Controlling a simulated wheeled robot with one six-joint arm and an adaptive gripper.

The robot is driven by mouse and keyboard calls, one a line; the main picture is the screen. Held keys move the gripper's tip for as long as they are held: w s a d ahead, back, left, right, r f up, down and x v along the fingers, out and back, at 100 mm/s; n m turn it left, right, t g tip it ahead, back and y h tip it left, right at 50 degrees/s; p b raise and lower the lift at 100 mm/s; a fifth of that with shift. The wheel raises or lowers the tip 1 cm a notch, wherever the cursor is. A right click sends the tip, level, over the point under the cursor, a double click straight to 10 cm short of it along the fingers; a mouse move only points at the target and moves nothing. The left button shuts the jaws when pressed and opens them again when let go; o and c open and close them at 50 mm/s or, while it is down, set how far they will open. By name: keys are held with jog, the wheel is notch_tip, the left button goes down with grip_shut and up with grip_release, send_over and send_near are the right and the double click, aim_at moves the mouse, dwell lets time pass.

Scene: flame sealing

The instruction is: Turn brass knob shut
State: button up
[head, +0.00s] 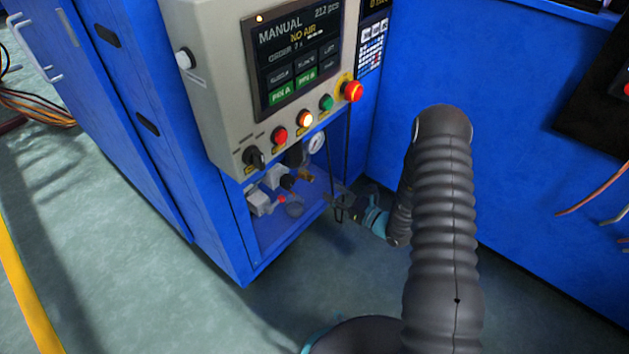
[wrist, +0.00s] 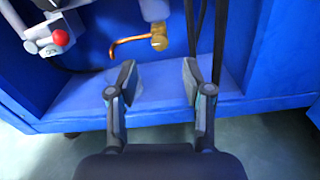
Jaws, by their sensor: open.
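A small brass-coloured part (wrist: 158,42) with a bent copper-coloured piece running to its left shows at the top middle of the wrist view. In the head view a brass-coloured part (head: 305,175) shows small inside the open bay low in the blue cabinet. I cannot tell which bit of it is the knob or how far it is turned. My gripper (wrist: 157,78) is open and empty, its fingers apart below the brass part and not touching it. In the head view my gripper (head: 338,206) is at the right side of the bay opening.
A red knob (wrist: 61,38) on a grey fitting is at upper left in the wrist view. Dark hanging cables (wrist: 203,40) are close by the right finger. A grey control panel (head: 222,112) with a screen reading NO AIR overhangs the bay. A round gauge (head: 316,143) is inside.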

aim_at(313, 179)
jog(key=x, duration=0.8)
jog(key=shift+w+a, duration=0.1)
jog(key=shift+w, duration=0.05)
jog(key=shift+c, duration=0.2)
grip_shut()
